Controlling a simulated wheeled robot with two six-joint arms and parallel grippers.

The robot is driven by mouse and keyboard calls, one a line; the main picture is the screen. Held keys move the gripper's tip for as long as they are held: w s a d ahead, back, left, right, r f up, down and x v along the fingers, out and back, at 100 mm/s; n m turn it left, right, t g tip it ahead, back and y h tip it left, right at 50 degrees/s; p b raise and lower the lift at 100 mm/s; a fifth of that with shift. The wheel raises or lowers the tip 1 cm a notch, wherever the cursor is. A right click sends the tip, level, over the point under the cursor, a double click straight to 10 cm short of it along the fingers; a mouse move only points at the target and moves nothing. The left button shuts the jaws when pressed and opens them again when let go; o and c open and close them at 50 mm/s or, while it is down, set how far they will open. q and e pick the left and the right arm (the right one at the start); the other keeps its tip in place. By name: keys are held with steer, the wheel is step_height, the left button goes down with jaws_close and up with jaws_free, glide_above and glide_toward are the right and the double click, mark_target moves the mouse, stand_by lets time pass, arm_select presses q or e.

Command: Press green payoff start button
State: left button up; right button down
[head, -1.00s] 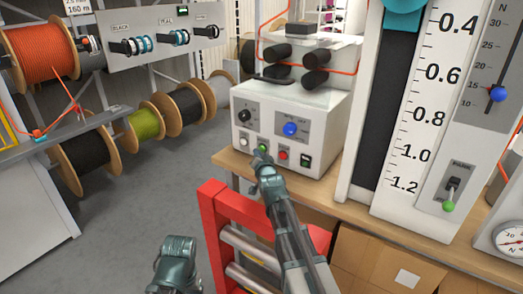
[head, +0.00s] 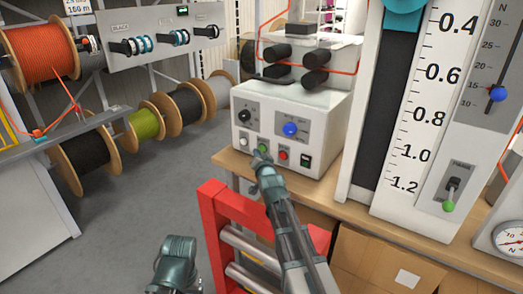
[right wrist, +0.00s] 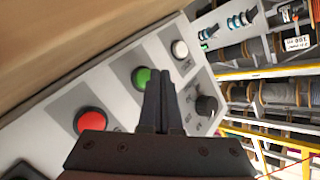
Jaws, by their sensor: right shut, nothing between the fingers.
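The green button (head: 263,148) is on the front of a white control box (head: 310,109), between a white button (head: 244,141) and a red button (head: 283,155). My right gripper (head: 259,157) is shut and empty, its tips just below the green button in the head view. In the right wrist view, the closed fingers (right wrist: 161,78) stand in front of the panel, beside the green button (right wrist: 141,76) and partly over its edge. I cannot tell whether they touch it. My left gripper's jaws do not show.
The box stands on a wooden bench (head: 233,163). A black knob (head: 244,116), a blue knob (head: 290,129) and a black switch (head: 305,161) share its panel. A red frame (head: 213,215) stands in front. A tall scale (head: 415,120) is at right, cable reels at left.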

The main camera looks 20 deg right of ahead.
steer(key=shift+w+d, duration=0.1)
steer(key=shift+w+d, duration=0.15)
steer(key=shift+d, duration=0.1)
